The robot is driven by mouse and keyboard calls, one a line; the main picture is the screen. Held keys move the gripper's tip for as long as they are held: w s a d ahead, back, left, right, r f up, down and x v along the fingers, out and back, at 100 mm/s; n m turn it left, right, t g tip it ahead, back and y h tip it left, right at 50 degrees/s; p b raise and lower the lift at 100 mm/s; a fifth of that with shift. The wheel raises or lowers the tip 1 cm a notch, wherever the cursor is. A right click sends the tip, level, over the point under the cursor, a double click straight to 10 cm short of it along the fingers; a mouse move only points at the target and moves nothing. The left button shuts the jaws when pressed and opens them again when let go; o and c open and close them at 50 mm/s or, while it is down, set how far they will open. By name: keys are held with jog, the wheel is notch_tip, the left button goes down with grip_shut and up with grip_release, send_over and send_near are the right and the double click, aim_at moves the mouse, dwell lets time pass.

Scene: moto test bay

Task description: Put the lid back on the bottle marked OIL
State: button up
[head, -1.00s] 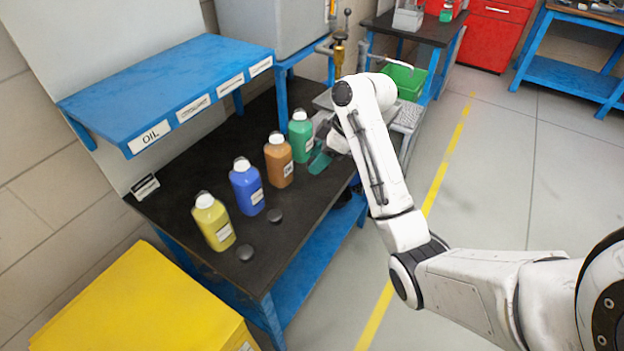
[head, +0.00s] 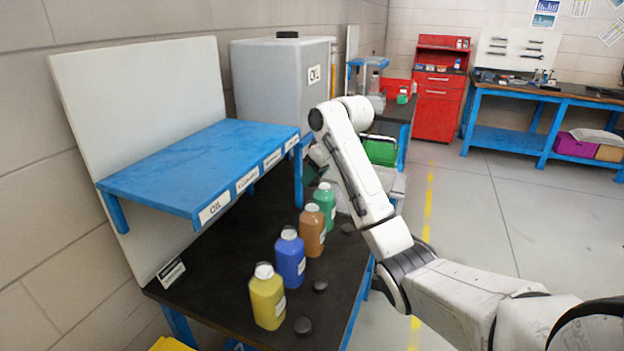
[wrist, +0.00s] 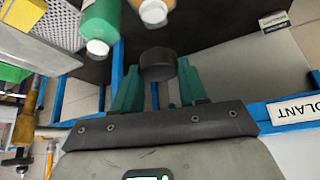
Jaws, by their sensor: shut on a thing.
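My gripper (wrist: 158,88) is shut on a dark round lid (wrist: 158,64), held between its green fingertips. In the head view my gripper (head: 312,172) is partly hidden by my arm, raised near the shelf's right end, above the green bottle (head: 325,207). Yellow (head: 267,300), blue (head: 290,262), brown (head: 312,235) and green bottles stand upright in a row on the black bench, with white tops. Their labels are too small to read, so I cannot tell which is marked OIL. Dark lids lie beside the yellow (head: 303,325), blue (head: 320,285) and green (head: 347,228) bottles.
A blue shelf (head: 190,165) stands over the bench's back, with an OIL tag (head: 214,207) at its near end. A grey tank (head: 280,85), also marked OIL, stands behind. A green bin (head: 380,152) is beyond my arm. Floor is clear on the right.

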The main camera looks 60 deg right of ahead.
aim_at(314, 204)
jog(key=shift+f+b, duration=1.8)
jog(key=shift+f, duration=1.1)
jog(key=shift+r+p, duration=0.1)
jog(key=shift+p, duration=0.65)
jog(key=shift+f+p, duration=0.2)
jog(key=shift+p, duration=0.1)
jog(key=shift+p, duration=0.4)
dwell(0.6)
jog(key=o, duration=1.6)
jog(key=shift+c, duration=0.2)
